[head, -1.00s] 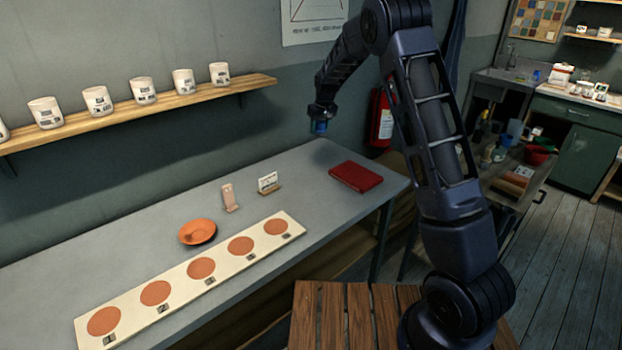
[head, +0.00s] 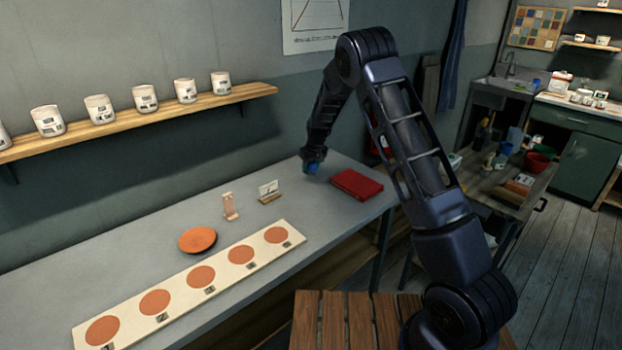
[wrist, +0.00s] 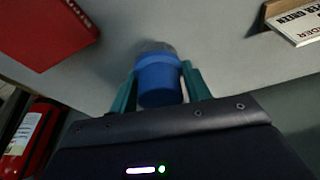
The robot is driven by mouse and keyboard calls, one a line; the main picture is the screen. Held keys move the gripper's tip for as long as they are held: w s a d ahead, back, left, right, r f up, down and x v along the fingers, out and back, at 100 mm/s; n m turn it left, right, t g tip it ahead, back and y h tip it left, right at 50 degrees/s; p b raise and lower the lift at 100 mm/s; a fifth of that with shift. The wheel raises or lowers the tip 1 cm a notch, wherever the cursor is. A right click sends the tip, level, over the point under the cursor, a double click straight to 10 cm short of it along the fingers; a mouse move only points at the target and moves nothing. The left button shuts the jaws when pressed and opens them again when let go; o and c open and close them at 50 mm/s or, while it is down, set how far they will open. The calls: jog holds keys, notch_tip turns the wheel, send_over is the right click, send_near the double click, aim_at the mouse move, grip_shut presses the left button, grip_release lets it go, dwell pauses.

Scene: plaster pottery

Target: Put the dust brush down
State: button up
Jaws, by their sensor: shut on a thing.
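The dust brush (wrist: 159,82) shows in the wrist view as a short blue cylinder with a blurred greyish end towards the table. My gripper (wrist: 160,88) has its teal fingers shut on the two sides of it. In the head view my gripper (head: 312,158) points down over the far right part of the grey table (head: 130,238), with the blue of the brush (head: 313,169) just showing below it. The brush is low, close to the tabletop; I cannot tell whether it touches.
A red book (head: 357,184) lies right of the brush. A card in a wooden holder (head: 269,191), a small pinkish stand (head: 230,206), an orange dish (head: 197,240) and a numbered board with orange discs (head: 222,285) are to the left. A shelf of white cups (head: 180,109) hangs above.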

aim_at(311, 184)
jog(key=shift+f, duration=2.8)
jog(key=o, duration=1)
jog(key=shift+f, duration=0.1)
jog(key=shift+c, duration=0.2)
